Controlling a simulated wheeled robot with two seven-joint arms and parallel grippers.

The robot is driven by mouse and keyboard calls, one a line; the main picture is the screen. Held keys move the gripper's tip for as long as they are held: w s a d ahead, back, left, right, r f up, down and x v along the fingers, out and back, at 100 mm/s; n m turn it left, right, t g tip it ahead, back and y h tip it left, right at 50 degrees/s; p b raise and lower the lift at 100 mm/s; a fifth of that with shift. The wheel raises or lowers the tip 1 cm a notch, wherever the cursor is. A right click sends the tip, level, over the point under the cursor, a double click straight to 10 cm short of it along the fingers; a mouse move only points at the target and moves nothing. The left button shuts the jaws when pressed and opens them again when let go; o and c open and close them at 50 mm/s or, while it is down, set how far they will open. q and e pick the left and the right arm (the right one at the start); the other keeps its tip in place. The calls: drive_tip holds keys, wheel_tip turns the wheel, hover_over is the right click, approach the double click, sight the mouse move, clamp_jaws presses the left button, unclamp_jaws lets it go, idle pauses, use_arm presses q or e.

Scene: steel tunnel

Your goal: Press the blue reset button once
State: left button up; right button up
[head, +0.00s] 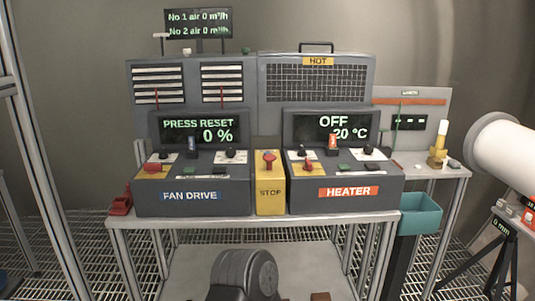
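The FAN DRIVE console (193,203) stands at the left of the bench. Its screen (196,129) reads "PRESS RESET" and "0 %". A small dark bluish button (174,163) lies on its sloped top, right of a red control (152,167) on a yellow patch. An upright blue piece (192,148) stands behind it, below the screen. The parts are small, and I cannot read a label that tells which is the reset button. Neither of my grippers is in view, and nothing touches the console.
A yellow STOP box (270,194) with a red knob stands between this console and the HEATER console (347,195), whose screen reads "OFF" and "20 °C". A teal bin (419,214) is at the right. A white cylinder (503,148) juts in at the right edge.

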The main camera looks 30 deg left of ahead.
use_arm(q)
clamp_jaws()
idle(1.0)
